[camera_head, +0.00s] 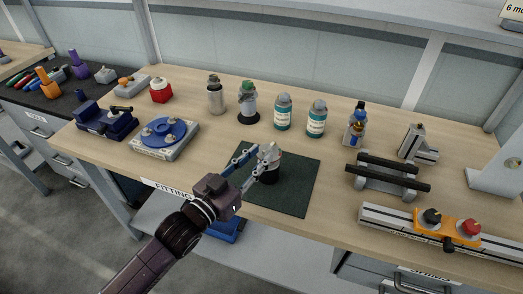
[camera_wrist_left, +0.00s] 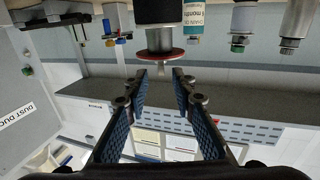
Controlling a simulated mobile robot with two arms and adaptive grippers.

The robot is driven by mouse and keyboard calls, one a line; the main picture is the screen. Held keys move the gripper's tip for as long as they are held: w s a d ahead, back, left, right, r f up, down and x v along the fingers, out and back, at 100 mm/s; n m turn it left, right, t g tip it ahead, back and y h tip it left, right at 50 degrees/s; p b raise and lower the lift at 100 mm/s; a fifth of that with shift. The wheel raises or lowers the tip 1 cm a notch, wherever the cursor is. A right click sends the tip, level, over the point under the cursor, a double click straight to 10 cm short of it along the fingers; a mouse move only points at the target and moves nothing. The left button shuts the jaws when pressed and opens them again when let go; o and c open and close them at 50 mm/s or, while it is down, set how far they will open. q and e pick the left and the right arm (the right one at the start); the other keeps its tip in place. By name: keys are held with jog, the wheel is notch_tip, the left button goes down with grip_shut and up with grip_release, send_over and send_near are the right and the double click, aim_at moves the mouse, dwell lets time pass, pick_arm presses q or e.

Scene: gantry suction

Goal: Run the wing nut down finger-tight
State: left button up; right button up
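The work piece, a black cylinder with a grey upper part (camera_head: 270,151), stands on a dark green mat (camera_head: 300,193). In the left wrist view, which looks upside down, the black body (camera_wrist_left: 157,12) has a silver band, a red disc (camera_wrist_left: 161,54) and a small pale end piece (camera_wrist_left: 161,69). That end piece may be the wing nut; its wings are not clear. My left gripper (camera_head: 257,161) is at the work piece's left side in the head view. Its fingertips (camera_wrist_left: 160,73) are apart, with visible gaps beside the pale piece. My right gripper is not in view.
Several bottles, including a teal-labelled one (camera_head: 283,112), stand behind the mat. A blue round fixture (camera_head: 165,132) is at left. A black-barred stand (camera_head: 388,178) and a rail with an orange plate (camera_head: 447,226) are at right. Bare wood surrounds the mat's far side.

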pick_arm(q)
jog(key=shift+p+v, duration=0.5)
jog(key=shift+v, duration=1.35)
jog(key=shift+d, duration=0.1)
jog(key=v, duration=1.2)
jog(key=shift+s, duration=0.1)
